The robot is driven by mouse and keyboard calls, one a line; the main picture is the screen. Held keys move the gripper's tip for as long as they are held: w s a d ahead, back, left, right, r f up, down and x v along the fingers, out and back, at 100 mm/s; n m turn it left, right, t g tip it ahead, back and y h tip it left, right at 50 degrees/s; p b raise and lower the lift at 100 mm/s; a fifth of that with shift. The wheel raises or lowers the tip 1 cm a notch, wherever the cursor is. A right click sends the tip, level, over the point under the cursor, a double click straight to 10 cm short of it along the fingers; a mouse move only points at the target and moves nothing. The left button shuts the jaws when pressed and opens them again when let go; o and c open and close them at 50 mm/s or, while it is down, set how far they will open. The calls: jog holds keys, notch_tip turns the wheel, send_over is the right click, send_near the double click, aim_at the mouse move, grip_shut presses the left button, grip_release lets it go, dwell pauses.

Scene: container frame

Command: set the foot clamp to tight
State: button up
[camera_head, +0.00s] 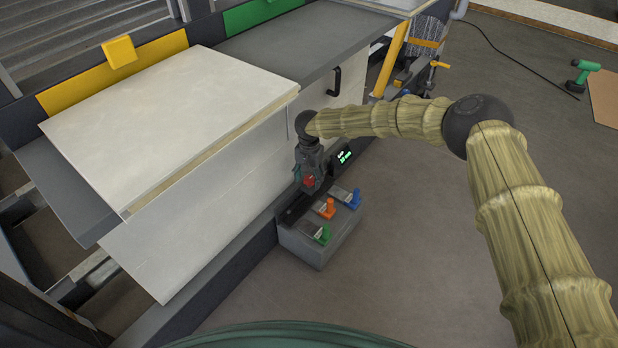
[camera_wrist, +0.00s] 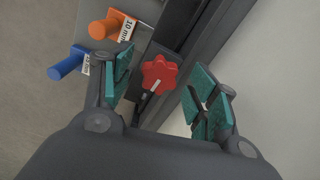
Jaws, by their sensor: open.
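A red star-shaped knob (camera_wrist: 160,73) with a pale mark on its top sits on a dark rail in the wrist view. I take it to be the foot clamp's knob, though no label shows. In the head view the knob (camera_head: 309,181) is a small red spot low beside the white panel. My gripper (camera_wrist: 165,82) is open, its teal finger pads on either side of the knob and apart from it. In the head view my gripper (camera_head: 303,173) is at the knob, with its fingers partly hidden. Whether the clamp is tight cannot be told.
A grey box (camera_head: 306,247) holds green (camera_head: 322,236), orange (camera_head: 327,210) and blue (camera_head: 354,198) pegs beside the rail. The white panel (camera_head: 265,150) rises close on the left.

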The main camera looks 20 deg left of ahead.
jog(key=c, duration=1)
jog(key=shift+r+m+p, duration=0.15)
jog(key=shift+m+p, duration=0.15)
jog(key=shift+p, duration=0.05)
jog(key=shift+r+m+p, duration=0.1)
jog(key=shift+m+p, duration=0.8)
jog(key=shift+p, duration=0.1)
jog(key=m+p, duration=0.3)
jog(key=m, duration=0.2)
jog(key=shift+p, duration=0.3)
jog(key=m+p, duration=0.2)
jog(key=m, duration=0.2)
jog(key=shift+a+m, duration=0.1)
jog(key=shift+m, duration=0.3)
jog(key=m+p, duration=0.1)
jog(key=m, duration=0.3)
jog(key=shift+w+m+p, duration=0.1)
jog(key=shift+m+p, duration=0.2)
jog(key=shift+f, duration=0.2)
